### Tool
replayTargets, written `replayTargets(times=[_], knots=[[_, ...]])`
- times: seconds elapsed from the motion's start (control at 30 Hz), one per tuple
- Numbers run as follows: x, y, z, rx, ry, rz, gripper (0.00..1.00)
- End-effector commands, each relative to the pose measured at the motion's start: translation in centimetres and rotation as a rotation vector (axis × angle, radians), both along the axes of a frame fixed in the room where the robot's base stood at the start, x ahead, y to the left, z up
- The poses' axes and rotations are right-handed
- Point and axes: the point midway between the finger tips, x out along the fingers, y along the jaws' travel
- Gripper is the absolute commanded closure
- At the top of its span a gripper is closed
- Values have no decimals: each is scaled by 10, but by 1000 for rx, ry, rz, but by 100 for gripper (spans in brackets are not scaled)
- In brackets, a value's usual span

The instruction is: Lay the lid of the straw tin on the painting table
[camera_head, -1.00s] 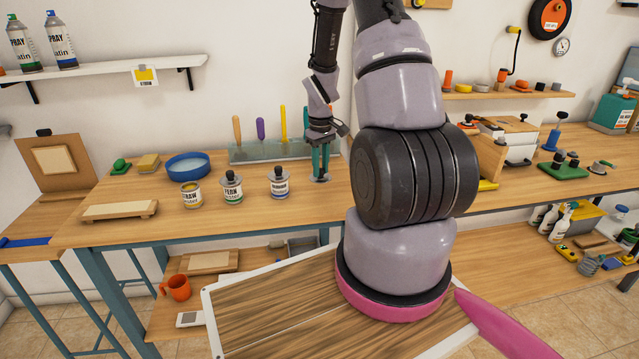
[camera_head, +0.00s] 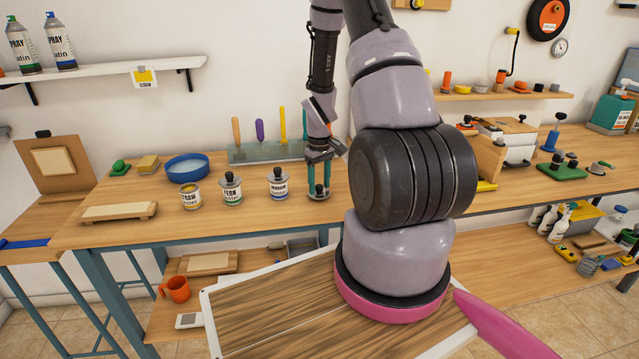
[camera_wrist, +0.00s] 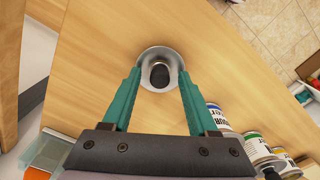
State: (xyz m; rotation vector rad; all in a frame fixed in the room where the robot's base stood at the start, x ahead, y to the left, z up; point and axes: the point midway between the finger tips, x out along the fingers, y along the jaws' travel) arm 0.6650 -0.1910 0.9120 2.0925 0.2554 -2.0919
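The lid of the straw tin (camera_head: 318,195), a grey metal disc with a black knob, lies on the painting table (camera_head: 250,230) right of the row of tins. In the wrist view the lid (camera_wrist: 147,82) shows flat on the wood. My gripper (camera_head: 319,188) is open, its two green fingers (camera_wrist: 159,78) on either side of the knob with visible gaps. The straw tin (camera_head: 190,197) stands at the left end of the row, without a lid, yellow at its top.
The fern tin (camera_head: 231,190) and another lidded tin (camera_head: 278,184) stand left of the lid. A blue bowl (camera_head: 187,168) and a wooden board (camera_head: 119,211) lie farther left. A glass rack with coloured-handled tools (camera_head: 265,150) is behind. The table's front strip is clear.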

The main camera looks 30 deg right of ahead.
Motion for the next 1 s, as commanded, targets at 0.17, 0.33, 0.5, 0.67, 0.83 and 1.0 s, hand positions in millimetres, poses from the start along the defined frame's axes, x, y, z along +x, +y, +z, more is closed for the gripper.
replayTargets(times=[0.17, 0.33, 0.5, 0.67, 0.83, 1.0], knots=[[0, 0, 0, 0, 0, 0, 41], [1, 0, 12, -1, -3, 1, 41], [2, 0, 46, 0, -6, -1, 41], [1, 0, 81, -1, -5, 0, 41], [1, 0, 108, -1, -3, 1, 41], [0, 0, 121, 0, 0, 0, 41]])
